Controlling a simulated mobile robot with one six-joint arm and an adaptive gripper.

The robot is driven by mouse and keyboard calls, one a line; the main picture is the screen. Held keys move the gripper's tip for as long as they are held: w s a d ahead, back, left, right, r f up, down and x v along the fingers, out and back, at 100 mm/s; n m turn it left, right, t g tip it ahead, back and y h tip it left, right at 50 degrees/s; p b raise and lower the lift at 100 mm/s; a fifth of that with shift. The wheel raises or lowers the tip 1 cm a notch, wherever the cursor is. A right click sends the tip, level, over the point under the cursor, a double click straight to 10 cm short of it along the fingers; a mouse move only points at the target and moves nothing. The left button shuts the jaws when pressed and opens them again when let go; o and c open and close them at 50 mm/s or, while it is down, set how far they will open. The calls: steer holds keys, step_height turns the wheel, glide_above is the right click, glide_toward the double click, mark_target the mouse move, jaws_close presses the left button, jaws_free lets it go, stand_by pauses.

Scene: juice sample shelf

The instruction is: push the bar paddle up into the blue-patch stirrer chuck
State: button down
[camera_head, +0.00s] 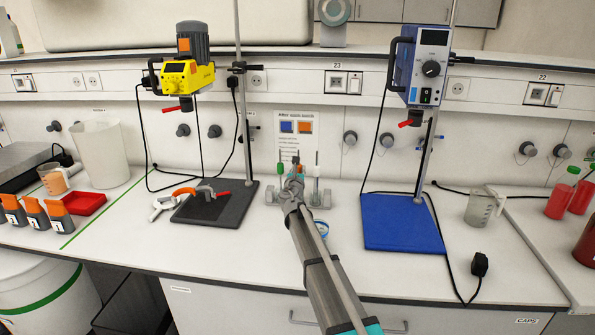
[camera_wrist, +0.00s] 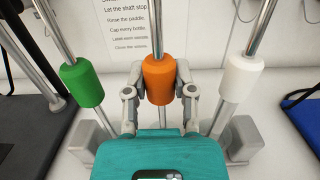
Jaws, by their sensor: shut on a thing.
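My gripper (camera_wrist: 160,100) is shut on the orange collar (camera_wrist: 159,78) of a metal shaft, in the wrist view. The shaft stands upright in a grey rack (camera_wrist: 91,142), between a green-collared shaft (camera_wrist: 81,84) and a white-collared shaft (camera_wrist: 241,80). The lower end of the held shaft is hidden, so I cannot tell its paddle shape. In the head view my gripper (camera_head: 295,175) is at the rack (camera_head: 322,199) by the back wall. The blue-and-white stirrer (camera_head: 427,65) hangs on a stand at the right.
A yellow stirrer (camera_head: 183,76) stands at the left over a black base (camera_head: 232,208). The right stirrer's blue base (camera_head: 400,235) is empty. A clear beaker (camera_head: 480,207) and a black cable (camera_head: 436,215) lie to its right. A wall sheet (camera_head: 296,140) carries blue and orange patches.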

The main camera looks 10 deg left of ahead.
steer(key=shift+r, duration=0.1)
step_height(320, 180, up, 5)
steer(key=p, duration=0.5)
stand_by(0.5)
